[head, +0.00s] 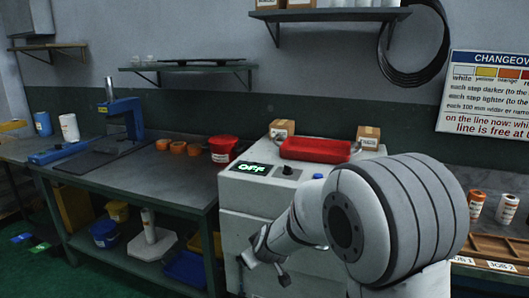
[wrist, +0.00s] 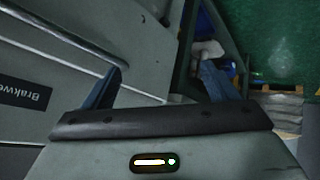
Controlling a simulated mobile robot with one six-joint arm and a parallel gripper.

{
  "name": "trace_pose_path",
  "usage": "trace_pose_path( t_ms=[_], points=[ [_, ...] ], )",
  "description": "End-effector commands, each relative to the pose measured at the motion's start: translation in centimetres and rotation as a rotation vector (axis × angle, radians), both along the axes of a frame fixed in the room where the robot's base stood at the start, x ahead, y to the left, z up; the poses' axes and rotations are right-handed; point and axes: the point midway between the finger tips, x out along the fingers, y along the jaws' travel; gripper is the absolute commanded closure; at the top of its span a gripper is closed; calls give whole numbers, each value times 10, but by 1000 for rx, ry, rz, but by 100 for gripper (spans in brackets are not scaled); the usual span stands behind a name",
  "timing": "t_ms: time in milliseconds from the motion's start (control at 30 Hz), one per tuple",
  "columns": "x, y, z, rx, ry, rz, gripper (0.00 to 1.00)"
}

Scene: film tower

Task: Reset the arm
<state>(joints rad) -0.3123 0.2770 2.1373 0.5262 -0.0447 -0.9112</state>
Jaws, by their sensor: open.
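My arm shows large at the right of the head view, folded in front of the grey machine. My gripper (head: 262,268) hangs low, in front of the machine's lower face. In the wrist view its two blue-grey fingers (wrist: 160,88) stand wide apart with nothing between them. The grey machine (head: 245,222) has a display (head: 250,168) reading "OFF". A red tray (head: 315,149) and two small cardboard boxes (head: 282,128) sit on its top.
A workbench (head: 160,180) at left holds orange rolls (head: 178,147), a red tub (head: 222,148) and a blue tool (head: 125,115). In the wrist view a metal rail (wrist: 65,35) runs close beside the left finger. Green floor (wrist: 280,40) lies clear at upper right.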

Motion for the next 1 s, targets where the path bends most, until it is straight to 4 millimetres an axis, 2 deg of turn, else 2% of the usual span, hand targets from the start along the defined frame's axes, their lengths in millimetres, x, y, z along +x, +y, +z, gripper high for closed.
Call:
trace_pose_path(
  t_ms=[33,100,267,400,500,600,700,833,1000],
  points=[
    [-16,-14,36,31,33,-23,19],
    [-42,-30,64,77,97,-55,19],
    [-109,-72,119,136,248,-167,19],
    [-175,-109,158,150,374,-305,19],
    [-219,-133,177,146,452,-416,19],
    [-255,-152,189,135,507,-516,19],
    [-279,-164,195,124,543,-589,19],
    [-293,-169,196,116,563,-632,19],
    [-294,-170,195,116,566,-637,19]
  ],
)
